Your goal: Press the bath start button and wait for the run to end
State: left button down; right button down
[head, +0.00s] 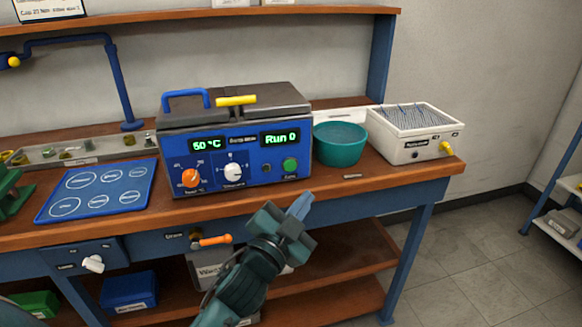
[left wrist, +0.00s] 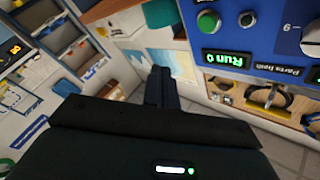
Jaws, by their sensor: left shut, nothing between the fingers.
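The bath (head: 232,140) is a blue box with a dark lid on the bench, its displays reading "60 °C" and "Run 0". Its green start button (head: 290,164) is at the right of the front panel. The button also shows in the left wrist view (left wrist: 208,22), above the green "Run 0" display (left wrist: 227,60). My left gripper (head: 301,204) is shut and empty, in front of the bench edge and below the button, apart from it. Its closed fingers show in the left wrist view (left wrist: 160,86). My right gripper is not in view.
An orange knob (head: 190,178) and a white dial (head: 233,171) are left of the button. A teal bowl (head: 340,146) and a white bead-bath-like box (head: 413,133) stand to the right. A blue mat (head: 97,190) lies left.

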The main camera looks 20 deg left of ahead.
aim_at(290, 166)
pick_arm(q)
jog(key=w+a, duration=0.1)
jog(key=w, duration=0.1)
jog(key=w+a, duration=0.3)
jog(key=w, duration=0.2)
jog(key=shift+a, duration=0.35)
jog(key=shift+s, duration=0.1)
dwell(0.7)
dwell(0.7)
jog(key=shift+w+a, duration=0.25)
jog(key=shift+w, duration=0.15)
dwell(0.6)
